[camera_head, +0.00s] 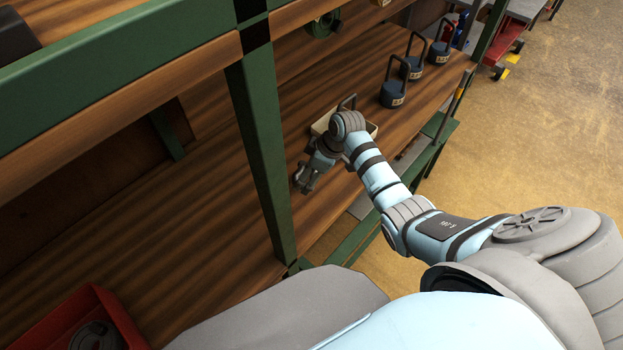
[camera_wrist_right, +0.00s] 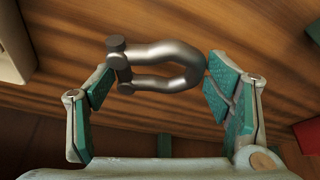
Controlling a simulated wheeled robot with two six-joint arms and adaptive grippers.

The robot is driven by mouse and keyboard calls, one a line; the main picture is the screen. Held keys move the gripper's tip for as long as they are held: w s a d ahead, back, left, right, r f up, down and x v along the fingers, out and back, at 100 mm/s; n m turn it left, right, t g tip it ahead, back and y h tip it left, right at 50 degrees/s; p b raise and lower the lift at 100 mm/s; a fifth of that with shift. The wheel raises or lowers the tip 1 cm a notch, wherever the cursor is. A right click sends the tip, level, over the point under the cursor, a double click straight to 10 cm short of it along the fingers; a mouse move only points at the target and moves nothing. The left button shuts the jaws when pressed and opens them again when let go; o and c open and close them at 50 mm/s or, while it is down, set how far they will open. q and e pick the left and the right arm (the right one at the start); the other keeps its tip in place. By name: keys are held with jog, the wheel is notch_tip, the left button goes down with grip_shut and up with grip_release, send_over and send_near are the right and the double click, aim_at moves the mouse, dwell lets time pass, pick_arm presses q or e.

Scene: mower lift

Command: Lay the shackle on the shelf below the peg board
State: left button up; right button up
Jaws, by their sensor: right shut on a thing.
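The grey metal shackle (camera_wrist_right: 165,62) sits between the two green-padded fingers of my right gripper (camera_wrist_right: 158,90) in the right wrist view. One finger is at its pin end, the other at the round of its bow. In the head view my right gripper (camera_head: 304,183) points down over the wooden shelf (camera_head: 215,200), right of a green post. The shackle is too small there to make out clearly, and I cannot tell whether it touches the wood. No peg board can be made out for sure. My left gripper is out of view.
A green post (camera_head: 262,150) stands close left of the gripper. A cream tray (camera_head: 322,121) is partly behind my right wrist. Several dark blue weights with handles (camera_head: 393,92) stand farther back. A red bin (camera_head: 112,309) is at bottom left. The shelf left of the post is largely bare.

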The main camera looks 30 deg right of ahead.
jog(key=f, duration=0.2)
jog(key=w+f, duration=0.1)
jog(key=w+f+b, duration=0.1)
jog(key=f, duration=0.1)
jog(key=shift+f, duration=0.3)
jog(key=shift+c, duration=0.6)
jog(key=shift+s+r, duration=0.1)
jog(key=shift+s, duration=0.1)
jog(key=shift+s+r, duration=0.25)
jog(key=shift+s, duration=0.15)
jog(key=shift+f, duration=0.15)
jog(key=o, duration=1.1)
jog(key=shift+w+f, duration=0.1)
jog(key=shift+f, duration=0.05)
jog(key=o, duration=0.3)
jog(key=shift+w, duration=0.1)
jog(key=shift+o, duration=0.6)
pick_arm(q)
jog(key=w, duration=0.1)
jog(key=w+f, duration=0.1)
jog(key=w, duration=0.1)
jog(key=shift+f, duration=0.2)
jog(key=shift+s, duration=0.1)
